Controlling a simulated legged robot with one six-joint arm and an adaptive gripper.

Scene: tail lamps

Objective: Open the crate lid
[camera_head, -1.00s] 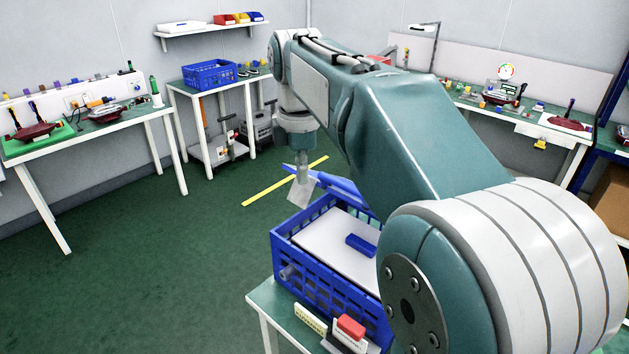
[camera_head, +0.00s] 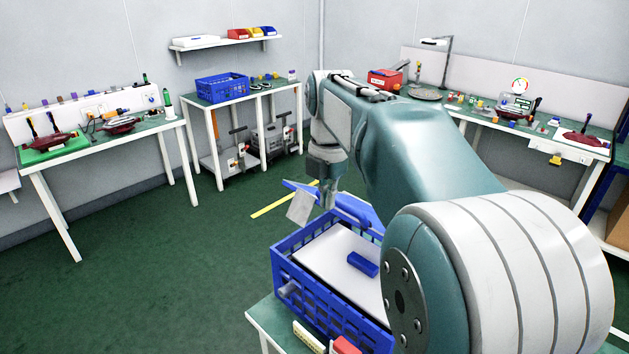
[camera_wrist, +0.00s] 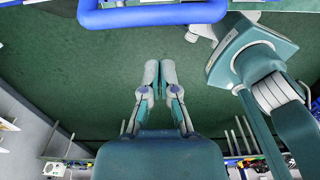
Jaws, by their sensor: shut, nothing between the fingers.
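The blue crate (camera_head: 330,312) stands on the near table in the head view. A white panel (camera_head: 325,262) with a blue block (camera_head: 362,264) on it shows within the crate's rim. A tilted blue piece (camera_head: 352,211) rises at the crate's far side, beside my wrist; I cannot tell whether it is the lid. My gripper (camera_wrist: 160,68) shows in the wrist view with its fingers close together and nothing held. It points over green floor. A blue bar with rounded corners (camera_wrist: 150,15) crosses the top of that view, apart from the fingertips. My arm hides the crate's right side.
The near table's green top (camera_head: 270,315) holds small items in front of the crate. Another blue crate (camera_head: 222,88) stands on a back table. Workbenches line the left and right walls. The green floor at left is clear, with a yellow line (camera_head: 275,205).

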